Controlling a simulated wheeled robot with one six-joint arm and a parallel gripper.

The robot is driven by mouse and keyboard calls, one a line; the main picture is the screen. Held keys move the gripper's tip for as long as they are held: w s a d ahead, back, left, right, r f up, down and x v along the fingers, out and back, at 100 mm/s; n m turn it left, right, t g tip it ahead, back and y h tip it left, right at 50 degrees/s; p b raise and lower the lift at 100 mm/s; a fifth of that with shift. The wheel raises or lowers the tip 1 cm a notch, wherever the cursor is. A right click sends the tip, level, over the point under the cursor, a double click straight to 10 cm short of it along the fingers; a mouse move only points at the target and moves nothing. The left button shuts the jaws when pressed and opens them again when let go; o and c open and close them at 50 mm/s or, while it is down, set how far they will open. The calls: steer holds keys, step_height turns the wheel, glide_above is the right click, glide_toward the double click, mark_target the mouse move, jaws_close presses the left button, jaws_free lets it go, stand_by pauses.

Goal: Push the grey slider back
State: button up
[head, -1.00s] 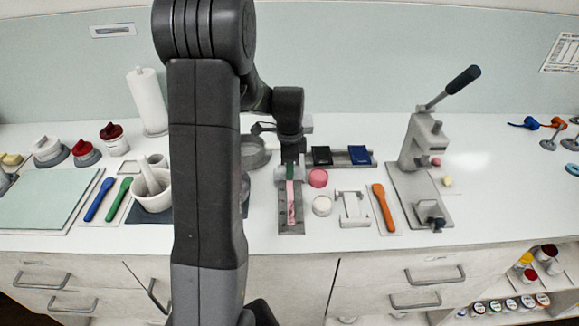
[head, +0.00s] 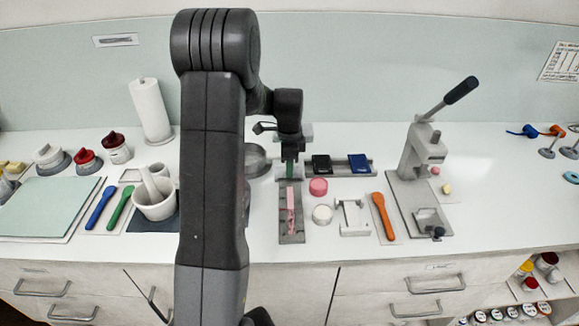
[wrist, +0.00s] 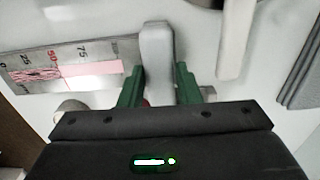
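A grey slider (wrist: 157,60) stands across the grey track at its far end. In the wrist view it lies between my two green fingers, which sit close against its sides. My gripper (wrist: 160,82) appears shut on it, though the contact edges are partly dark. In the head view my gripper (head: 290,160) points down over the far end of the track (head: 292,239), and the slider is mostly hidden there. The track carries a scale with 25, 50 and 75 marks. A pink strip (head: 291,212) lies along it, in front of the slider.
A pink round pot (head: 318,187) and a white one (head: 323,214) stand right of the track. Behind them is a grey rack (head: 344,167) with dark blocks. A lever press (head: 420,150) is further right. A mortar (head: 154,203) is at left.

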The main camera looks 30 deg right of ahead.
steer(key=o, duration=0.4)
steer(key=shift+w+d, duration=0.1)
steer(key=shift+w, duration=0.1)
steer(key=shift+r, duration=0.1)
step_height(320, 180, up, 14)
steer(key=shift+f+b, duration=0.15)
steer(key=shift+b, duration=0.6)
step_height(320, 180, down, 14)
steer(key=shift+s+r+p, duration=0.1)
steer(key=shift+p, duration=0.65)
steer(key=shift+s+a, duration=0.25)
steer(key=shift+s, duration=0.1)
